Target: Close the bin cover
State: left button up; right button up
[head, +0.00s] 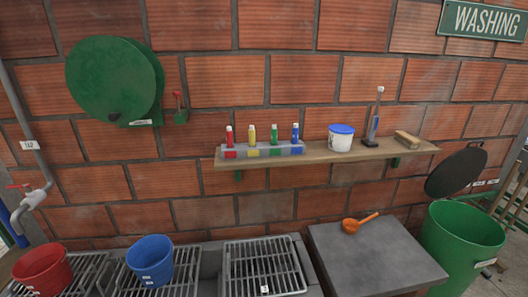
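A green bin (449,259) stands at the far right, beside a grey-topped block. Its round opening faces up and looks empty as far as I can see inside. The dark round cover (456,172) stands raised and tilted above the back left of the bin's rim, so the bin is open. A small tab shows at the cover's top right edge. The hinge area between cover and bin is hard to make out. Neither of my grippers is in view.
The grey-topped block (385,265) holds an orange scoop (352,226). A wall shelf (330,156) with bottles, a tub and brushes ends near the cover. Metal racks (263,272) with a red bucket (42,270) and blue bucket (150,260) are at left. Wooden railings stand right of the bin.

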aim_at(456, 172)
jog(key=z, duration=1.5)
jog(key=i+l+u, duration=0.1)
jog(key=u, duration=0.65)
jog(key=i+l+u, duration=0.1)
jog(key=i+l, duration=0.15)
jog(key=i+l+u, duration=0.15)
jog(key=l, duration=0.2)
jog(key=i+l+u, duration=0.1)
jog(key=i+l, duration=0.15)
jog(key=i+l+u, duration=0.15)
jog(key=l, duration=0.3)
jog(key=i+l+u, duration=0.1)
jog(key=l, duration=0.3)
jog(key=i+l+u, duration=0.15)
jog(key=l, duration=0.25)
jog(key=i+l+u, duration=0.1)
jog(key=i+l, duration=0.15)
jog(key=l, duration=0.15)
